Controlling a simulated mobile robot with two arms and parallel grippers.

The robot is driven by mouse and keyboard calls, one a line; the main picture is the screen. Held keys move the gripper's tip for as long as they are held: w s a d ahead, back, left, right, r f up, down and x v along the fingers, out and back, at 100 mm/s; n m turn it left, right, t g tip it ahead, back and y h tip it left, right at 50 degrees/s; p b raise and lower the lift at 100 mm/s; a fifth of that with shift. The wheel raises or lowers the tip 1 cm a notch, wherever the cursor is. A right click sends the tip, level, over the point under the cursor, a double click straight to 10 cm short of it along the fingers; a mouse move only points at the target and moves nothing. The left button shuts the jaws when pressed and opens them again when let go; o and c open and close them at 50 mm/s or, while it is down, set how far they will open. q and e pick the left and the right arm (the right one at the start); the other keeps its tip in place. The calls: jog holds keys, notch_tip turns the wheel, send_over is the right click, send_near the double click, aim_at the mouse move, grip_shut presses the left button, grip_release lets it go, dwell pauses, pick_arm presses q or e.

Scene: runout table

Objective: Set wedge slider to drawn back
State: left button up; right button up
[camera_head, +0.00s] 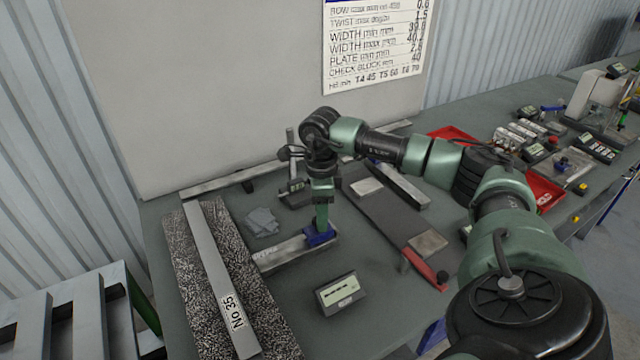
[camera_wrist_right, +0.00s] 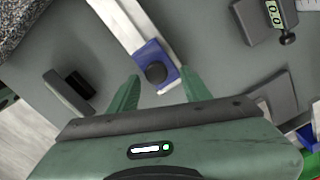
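The wedge slider appears to be the blue block (camera_head: 316,239) at the right end of a pale metal bar (camera_head: 282,254). In the right wrist view the blue block (camera_wrist_right: 146,53) carries a round black knob (camera_wrist_right: 156,72) and sits at the near end of the bar (camera_wrist_right: 122,22). My right gripper (camera_head: 321,226) points down over the block and partly hides it. In the wrist view its two green fingers (camera_wrist_right: 160,80) are apart, one on each side of the block's near end. I cannot tell whether either finger touches it. My left gripper is not in view.
A small display box (camera_head: 341,294) stands in front of the bar. A speckled slab with a long bar marked No 35 (camera_head: 215,270) lies left. A dark plate (camera_head: 385,215) with a red-ended bar lies right. A digital gauge (camera_head: 296,185) stands behind. A red tray (camera_head: 545,192) is further right.

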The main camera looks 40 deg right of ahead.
jog(key=shift+w+r, duration=0.1)
jog(key=shift+r, duration=0.2)
notch_tip(320, 180, up, 7)
jog(key=shift+r+b, duration=0.1)
jog(key=shift+b, duration=0.95)
